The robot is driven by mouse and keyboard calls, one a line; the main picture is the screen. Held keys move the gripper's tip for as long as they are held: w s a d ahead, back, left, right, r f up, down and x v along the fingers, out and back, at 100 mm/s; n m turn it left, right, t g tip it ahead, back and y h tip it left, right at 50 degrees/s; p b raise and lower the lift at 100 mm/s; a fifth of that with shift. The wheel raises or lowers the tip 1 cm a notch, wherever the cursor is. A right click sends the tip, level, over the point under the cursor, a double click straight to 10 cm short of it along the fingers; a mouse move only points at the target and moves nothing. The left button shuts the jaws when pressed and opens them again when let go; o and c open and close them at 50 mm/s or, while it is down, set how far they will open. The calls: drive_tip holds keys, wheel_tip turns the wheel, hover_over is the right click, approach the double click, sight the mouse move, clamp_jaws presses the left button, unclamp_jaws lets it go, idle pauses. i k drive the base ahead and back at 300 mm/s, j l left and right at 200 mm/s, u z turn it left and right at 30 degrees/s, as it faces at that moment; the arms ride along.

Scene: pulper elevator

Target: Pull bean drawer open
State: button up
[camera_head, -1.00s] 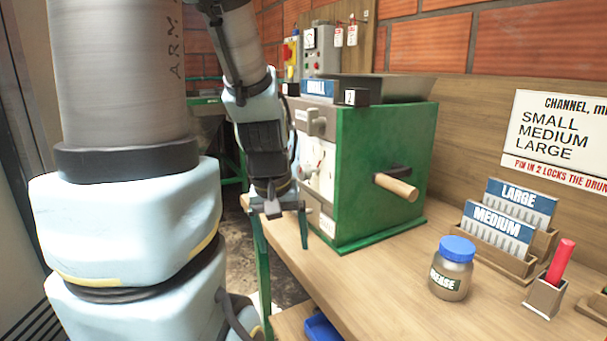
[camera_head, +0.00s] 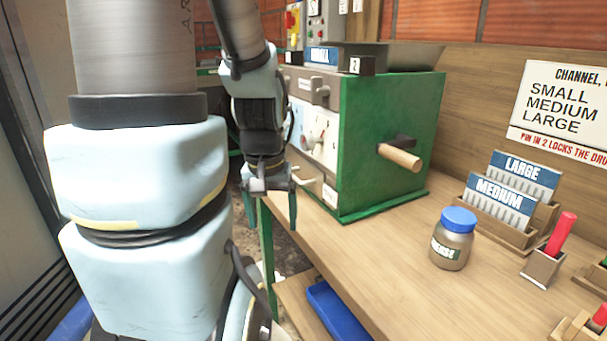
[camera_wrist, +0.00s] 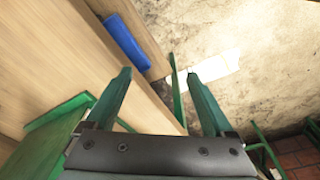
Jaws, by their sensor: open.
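The green pulper machine (camera_head: 375,150) stands on the bench in the head view, its pale front face turned left. This face carries a grey latch-like block (camera_head: 320,92) near the top and a pale handle-like bar (camera_head: 303,179) low down. I cannot tell for sure which part is the bean drawer; the front is seen at a steep angle and partly hidden by my arm. My gripper (camera_head: 273,226) points down, open and empty, just left of the low front and the bench edge. In the wrist view my gripper (camera_wrist: 162,72) has nothing between its fingers.
A blue tray (camera_head: 335,312) sits on a lower shelf; it also shows in the wrist view (camera_wrist: 125,40). A wooden crank handle (camera_head: 400,157) sticks out of the machine's side. A blue-lidded jar (camera_head: 453,245) and card holders (camera_head: 510,210) stand on the right of the bench (camera_head: 390,265).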

sight(307, 176)
drive_tip(key=j+u, duration=0.1)
drive_tip(key=u, duration=0.3)
drive_tip(key=i+j+u, duration=0.1)
drive_tip(key=u, duration=0.3)
drive_tip(key=i+j+u, duration=0.1)
drive_tip(key=u, duration=0.65)
drive_tip(key=i+j, duration=0.05)
